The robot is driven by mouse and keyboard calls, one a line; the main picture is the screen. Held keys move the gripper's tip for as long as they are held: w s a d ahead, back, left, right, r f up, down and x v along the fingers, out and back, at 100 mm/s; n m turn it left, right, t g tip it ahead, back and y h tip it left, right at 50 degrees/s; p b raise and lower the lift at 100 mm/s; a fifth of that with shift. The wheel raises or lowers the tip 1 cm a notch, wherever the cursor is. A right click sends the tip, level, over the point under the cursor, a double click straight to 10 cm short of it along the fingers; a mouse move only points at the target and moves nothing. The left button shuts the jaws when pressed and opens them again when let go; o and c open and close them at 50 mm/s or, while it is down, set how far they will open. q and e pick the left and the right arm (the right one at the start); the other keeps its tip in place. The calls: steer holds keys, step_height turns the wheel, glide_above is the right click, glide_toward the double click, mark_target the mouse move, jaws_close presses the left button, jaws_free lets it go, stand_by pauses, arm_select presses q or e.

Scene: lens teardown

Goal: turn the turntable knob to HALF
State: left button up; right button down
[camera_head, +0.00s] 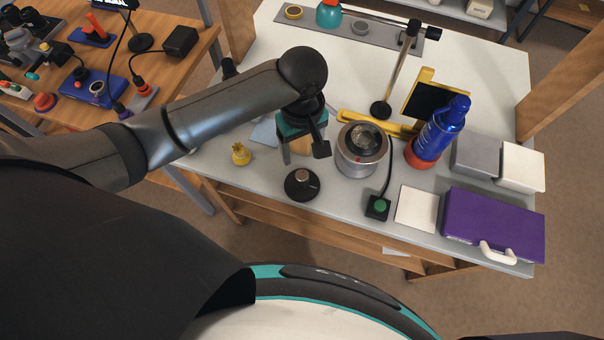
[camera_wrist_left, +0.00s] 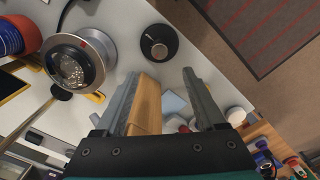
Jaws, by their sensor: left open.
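The turntable knob (camera_head: 302,184) is a black round dial with a small grey top, on the light table near its front edge. It also shows in the left wrist view (camera_wrist_left: 159,42), beyond the fingertips. Its marks are too small to read. The turntable (camera_head: 362,163) is a silver round unit right of the knob, with a glassy lens part (camera_head: 366,142) on top. My left gripper (camera_head: 304,153) is open, behind the knob and apart from it. A wooden block (camera_wrist_left: 146,106) shows beside one finger; I cannot tell whether they touch. My right gripper is out of view.
A black box with a green button (camera_head: 377,207) stands right of the knob. A yellow piece (camera_head: 241,154) lies left. A blue bottle (camera_head: 443,130), a white pad (camera_head: 417,207) and a purple case (camera_head: 494,224) are further right. Little table shows in front of the knob.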

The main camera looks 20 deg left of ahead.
mark_target(302, 175)
arm_select(q)
step_height(302, 175, down, 14)
steer(key=b, duration=0.3)
jaws_close()
stand_by(0.6)
